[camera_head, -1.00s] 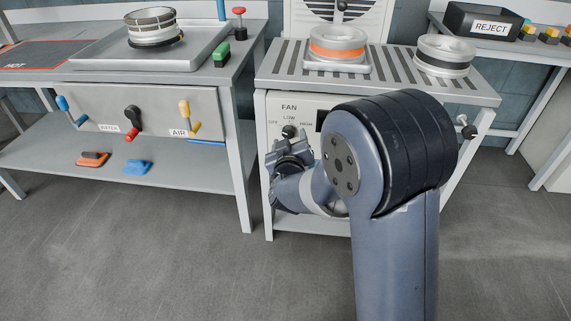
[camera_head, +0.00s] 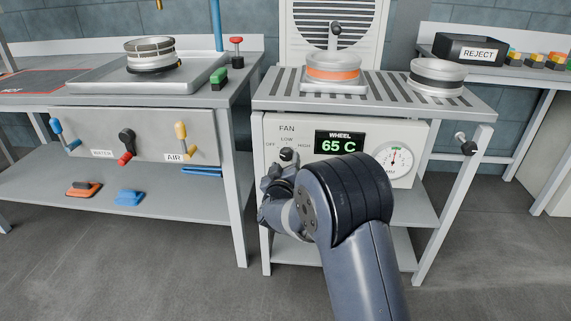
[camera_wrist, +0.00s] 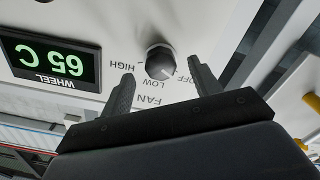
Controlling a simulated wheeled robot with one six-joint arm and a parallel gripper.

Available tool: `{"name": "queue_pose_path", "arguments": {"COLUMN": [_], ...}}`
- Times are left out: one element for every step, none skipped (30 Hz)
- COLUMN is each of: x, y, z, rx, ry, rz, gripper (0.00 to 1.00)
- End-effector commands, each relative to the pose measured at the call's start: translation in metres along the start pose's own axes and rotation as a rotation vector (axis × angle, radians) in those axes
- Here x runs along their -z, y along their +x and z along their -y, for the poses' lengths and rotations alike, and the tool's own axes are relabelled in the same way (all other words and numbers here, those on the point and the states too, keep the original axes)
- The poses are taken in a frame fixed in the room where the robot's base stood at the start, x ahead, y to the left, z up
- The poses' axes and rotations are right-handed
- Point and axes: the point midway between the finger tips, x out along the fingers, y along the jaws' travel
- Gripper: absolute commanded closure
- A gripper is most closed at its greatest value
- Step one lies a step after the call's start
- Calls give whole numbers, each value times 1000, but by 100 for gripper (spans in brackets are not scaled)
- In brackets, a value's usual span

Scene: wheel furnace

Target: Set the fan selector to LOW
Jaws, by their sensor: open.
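The fan selector is a dark round knob (camera_head: 288,155) on the white front panel, below the FAN label, with OFF at its left, LOW above and HIGH at its right. In the wrist view the knob (camera_wrist: 160,62) appears upside down with its labels around it. A light mark shows on the knob's face, but I cannot tell for certain which label it points to. My gripper (camera_wrist: 160,72) is open, its two fingers on either side of the knob in the picture, with no clear contact. In the head view my gripper (camera_head: 274,176) is just below the knob, partly hidden by my arm.
A display (camera_head: 339,144) reading WHEEL 65 C and a round gauge (camera_head: 394,160) sit right of the knob. A slatted rack (camera_head: 390,95) above carries an orange-banded wheel (camera_head: 333,68) and a grey wheel (camera_head: 438,76). A side handle (camera_head: 466,144) sticks out at the right.

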Motion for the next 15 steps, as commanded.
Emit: {"name": "queue_pose_path", "arguments": {"x": [-1, -1, -1, -1, -1, -1, 0, 0, 0, 0, 0, 0, 0, 0, 0], "y": [6, 9, 12, 14, 16, 18, 19, 20, 20, 21, 21, 21, 21, 21, 21], "z": [1, 1, 1, 1, 1, 1, 0, 0, 0, 0, 0, 0, 0, 0, 0], "rx": [-1, 0, 0, 0, 1, 1, 1, 1, 1, 1, 1, 1, 1, 1, 1], "ry": [1, 1, 2, 2, 1, 1, 1, 1, 1, 1, 1, 1, 1, 1, 1], "rz": [0, 0, 0, 0, 1, 1, 0, 0, 0, 0, 0, 0, 0, 0, 0], "gripper": [41, 41, 41, 41, 41, 41, 41, 41, 41, 41, 41, 41, 41, 41, 41]}}
